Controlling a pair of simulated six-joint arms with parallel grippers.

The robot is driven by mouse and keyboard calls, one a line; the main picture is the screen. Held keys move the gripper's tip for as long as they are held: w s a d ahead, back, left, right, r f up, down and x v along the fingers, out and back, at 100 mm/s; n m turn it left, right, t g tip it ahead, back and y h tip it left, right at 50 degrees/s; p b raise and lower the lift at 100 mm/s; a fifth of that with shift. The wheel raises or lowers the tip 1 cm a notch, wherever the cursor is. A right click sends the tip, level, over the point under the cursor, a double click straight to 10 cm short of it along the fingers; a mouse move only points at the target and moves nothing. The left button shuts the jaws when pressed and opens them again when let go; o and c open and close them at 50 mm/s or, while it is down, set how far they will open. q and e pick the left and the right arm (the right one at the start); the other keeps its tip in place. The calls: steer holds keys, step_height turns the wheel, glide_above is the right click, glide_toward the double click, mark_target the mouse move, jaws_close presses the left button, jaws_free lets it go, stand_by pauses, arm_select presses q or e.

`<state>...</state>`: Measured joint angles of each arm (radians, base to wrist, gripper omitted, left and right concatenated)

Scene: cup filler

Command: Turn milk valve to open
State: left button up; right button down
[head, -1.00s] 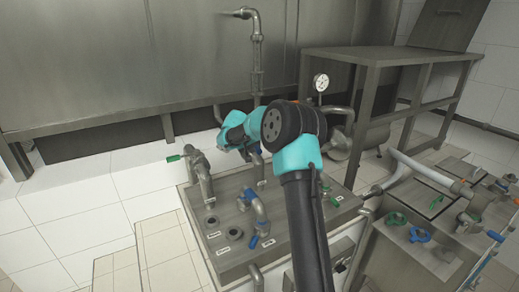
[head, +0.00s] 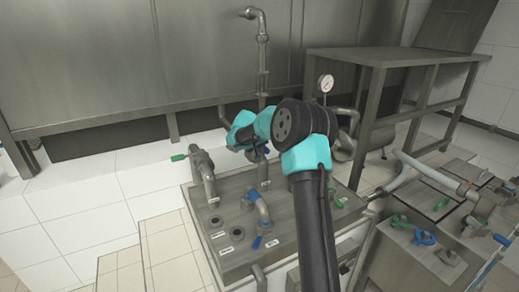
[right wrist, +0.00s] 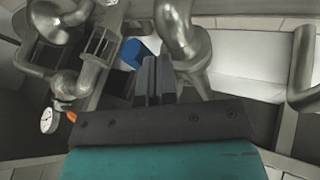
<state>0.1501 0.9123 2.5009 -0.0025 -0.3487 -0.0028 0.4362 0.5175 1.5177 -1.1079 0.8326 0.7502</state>
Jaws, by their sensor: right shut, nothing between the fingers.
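The frames do not mark which valve is the milk valve. A green-handled valve (head: 179,158) is on a pipe at the left rear of the steel panel (head: 232,262). Blue handles sit by the curved pipe (head: 262,209) in the panel's middle. My right arm crosses the panel from the bottom, and its turquoise wrist hides the fingers in the head view. In the right wrist view my right gripper (right wrist: 153,78) is shut and empty, pointing at metal pipework. A blue part (right wrist: 136,54) shows just left of its fingers; contact cannot be told. My left gripper is not in view.
A vertical pipe (head: 262,55) stands behind the panel. A pressure gauge (head: 326,83) is right of my arm; a steel table (head: 402,55) stands beyond. A second bench (head: 405,262) with green and blue handles is at the right. Open tiled floor lies left.

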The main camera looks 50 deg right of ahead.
steer(key=w+a+f+v, duration=0.1)
steer(key=a+v, duration=0.1)
steer(key=v, duration=1)
steer(key=shift+a, duration=0.1)
